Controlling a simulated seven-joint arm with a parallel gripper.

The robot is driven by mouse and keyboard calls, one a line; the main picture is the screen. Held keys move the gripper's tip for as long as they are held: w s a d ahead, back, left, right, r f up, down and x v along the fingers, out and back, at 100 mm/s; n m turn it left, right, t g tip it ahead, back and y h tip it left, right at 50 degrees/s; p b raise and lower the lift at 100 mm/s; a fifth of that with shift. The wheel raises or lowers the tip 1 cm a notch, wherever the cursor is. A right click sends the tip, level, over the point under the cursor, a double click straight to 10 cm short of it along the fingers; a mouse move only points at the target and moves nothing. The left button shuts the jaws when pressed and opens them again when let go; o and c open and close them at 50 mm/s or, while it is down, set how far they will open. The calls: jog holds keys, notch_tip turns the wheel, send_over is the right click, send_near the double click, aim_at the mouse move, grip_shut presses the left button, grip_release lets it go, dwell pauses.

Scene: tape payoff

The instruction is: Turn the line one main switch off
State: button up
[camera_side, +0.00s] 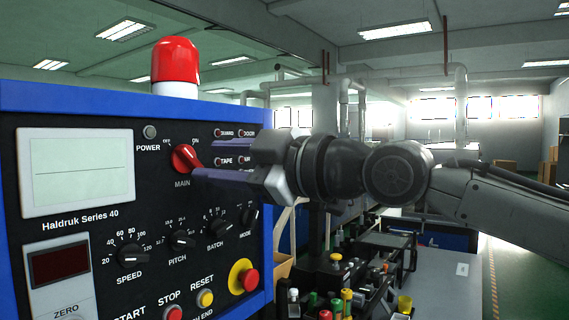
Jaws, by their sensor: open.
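The red main switch (184,158) is a rotary knob on the black face of the control panel (90,215), marked MAIN below and OFF and ON above. Its grip slants from upper left to lower right. My gripper (203,160) comes in from the right with its two fingers apart, one above the other. The fingertips are just right of the knob. The lower fingertip is close to the knob's lower right end; I cannot tell whether they touch. Nothing is held between the fingers.
Below sit the SPEED, PITCH, BATCH and MODE knobs, STOP (172,313) and RESET (205,298) buttons, and a red emergency button (250,279) on yellow. A red beacon (175,60) stands on top. A bench (440,285) with several coloured parts is at lower right.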

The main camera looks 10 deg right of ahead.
jog(key=v, duration=1)
jog(key=shift+s+d, duration=0.15)
jog(key=w+d+r+m+t+h, duration=0.15)
jog(key=d+r, duration=0.25)
jog(key=d, duration=0.5)
jog(key=s+d+f+m+t+h, duration=0.1)
jog(key=s+d+f+m+h, duration=0.2)
jog(key=d, duration=0.7)
jog(key=d+f+m+h, duration=0.3)
jog(key=d+f+h, duration=0.1)
jog(key=d, duration=0.7)
jog(key=s+d+f+m+g+h, duration=0.2)
jog(key=s+d+f+m, duration=0.1)
jog(key=s+d+f, duration=0.4)
jog(key=s+d+f+m+g+h, duration=0.2)
jog(key=s+d+f+m, duration=0.15)
jog(key=f, duration=0.65)
jog(key=s+f+m+g, duration=0.4)
jog(key=s+f, duration=0.8)
jog(key=f, duration=0.3)
jog(key=shift+s+d+f+g, duration=0.2)
jog(key=shift+d+g, duration=0.25)
jog(key=shift+g, duration=0.4)
